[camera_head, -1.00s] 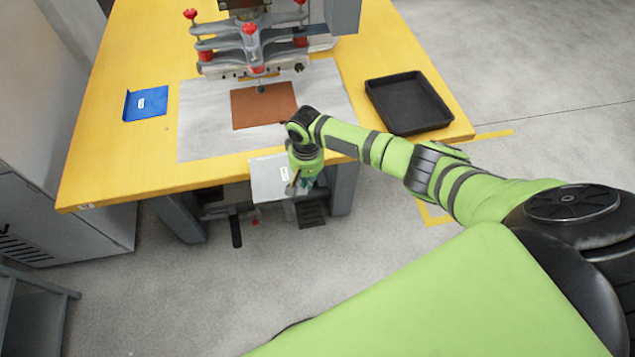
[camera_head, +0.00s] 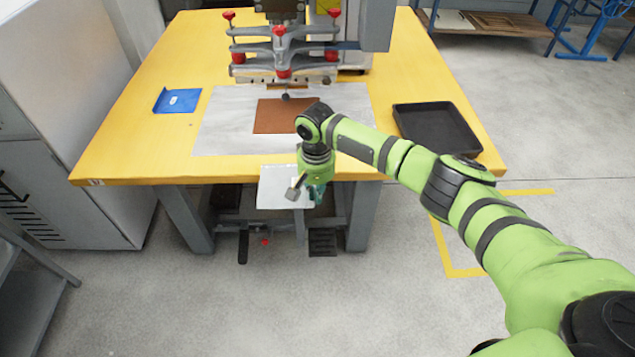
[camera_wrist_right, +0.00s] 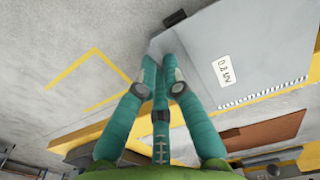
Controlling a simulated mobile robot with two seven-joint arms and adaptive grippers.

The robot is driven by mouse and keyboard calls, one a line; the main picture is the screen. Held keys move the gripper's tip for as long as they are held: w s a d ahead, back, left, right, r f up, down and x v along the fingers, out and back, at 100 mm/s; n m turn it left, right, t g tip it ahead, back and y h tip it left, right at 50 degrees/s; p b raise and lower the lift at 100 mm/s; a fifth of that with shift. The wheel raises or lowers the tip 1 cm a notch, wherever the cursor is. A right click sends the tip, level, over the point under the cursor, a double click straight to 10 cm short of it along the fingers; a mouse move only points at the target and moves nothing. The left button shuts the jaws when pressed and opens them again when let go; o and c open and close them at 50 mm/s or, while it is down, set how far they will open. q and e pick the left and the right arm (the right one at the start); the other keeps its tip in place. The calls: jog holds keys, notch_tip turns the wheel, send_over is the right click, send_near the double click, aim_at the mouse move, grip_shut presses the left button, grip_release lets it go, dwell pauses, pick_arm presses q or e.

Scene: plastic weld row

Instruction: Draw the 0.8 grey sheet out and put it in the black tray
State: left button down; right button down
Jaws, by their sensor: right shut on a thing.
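The grey sheet (camera_head: 277,187) juts out in front of the table's near edge in the head view. In the right wrist view the sheet (camera_wrist_right: 262,50) carries a white label reading 0.8. My right gripper (camera_head: 301,192) is shut on the sheet's edge, and its teal fingers (camera_wrist_right: 162,72) close at a corner of it in the wrist view. The black tray (camera_head: 437,126) lies on the table at the right and looks empty. My left gripper is not in view.
A brown sheet (camera_head: 280,116) lies on a pale mat (camera_head: 222,125) under the press (camera_head: 284,48). A blue piece with a label (camera_head: 177,101) is at the table's left. The yellow table edge (camera_head: 180,171) is beside my right wrist.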

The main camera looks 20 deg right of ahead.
jog(key=s+a+p, duration=0.4)
jog(key=s+p, duration=0.7)
jog(key=s, duration=0.3)
jog(key=shift+s, duration=0.1)
